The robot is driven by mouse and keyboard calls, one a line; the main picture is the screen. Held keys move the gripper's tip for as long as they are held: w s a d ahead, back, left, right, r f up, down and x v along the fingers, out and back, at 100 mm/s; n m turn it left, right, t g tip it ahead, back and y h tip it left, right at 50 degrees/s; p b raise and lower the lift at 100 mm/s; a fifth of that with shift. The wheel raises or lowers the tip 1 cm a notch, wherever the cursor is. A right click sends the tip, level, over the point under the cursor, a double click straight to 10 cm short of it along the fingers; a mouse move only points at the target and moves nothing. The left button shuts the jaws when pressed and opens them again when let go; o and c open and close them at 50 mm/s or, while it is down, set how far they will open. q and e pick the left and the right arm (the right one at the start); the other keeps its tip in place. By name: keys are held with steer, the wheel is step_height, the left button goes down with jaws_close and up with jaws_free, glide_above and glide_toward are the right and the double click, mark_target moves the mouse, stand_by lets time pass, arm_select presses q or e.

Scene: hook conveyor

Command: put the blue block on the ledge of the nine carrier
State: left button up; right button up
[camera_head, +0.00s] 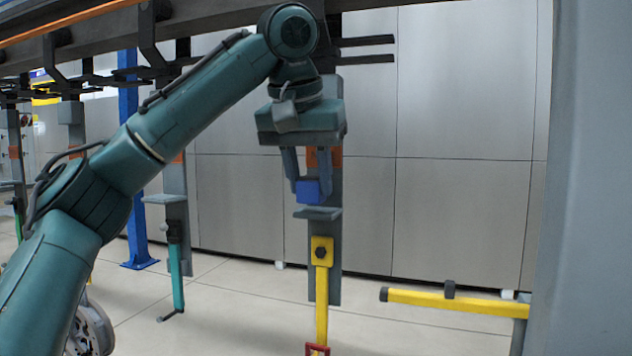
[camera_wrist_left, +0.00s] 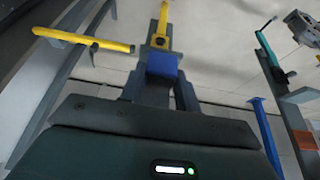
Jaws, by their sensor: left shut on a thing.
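The blue block (camera_head: 313,191) is held between the fingers of my left gripper (camera_head: 309,178), which points down and is shut on it. The block is just above the grey ledge (camera_head: 318,213) of a hanging carrier; I cannot tell whether it touches. The carrier's grey upright (camera_head: 328,275) has an orange patch, partly hidden by the gripper. No number is readable on it. The block also shows in the left wrist view (camera_wrist_left: 163,66), between the fingers; the ledge there is mostly hidden. My right gripper is not in view.
A yellow tool (camera_head: 321,265) hangs below the ledge. Another carrier with a ledge (camera_head: 164,199) and a teal tool (camera_head: 176,275) hangs to the left, near a blue post (camera_head: 130,170). A yellow bar (camera_head: 455,302) stands at the lower right. The overhead rail (camera_head: 75,38) runs above.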

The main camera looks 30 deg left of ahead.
arm_select(q)
steer(key=w, duration=0.3)
steer(key=shift+a, duration=0.35)
steer(key=shift+f, duration=0.65)
steer(key=shift+s+f, duration=0.15)
steer(key=shift+f, duration=0.15)
steer(key=o, duration=1)
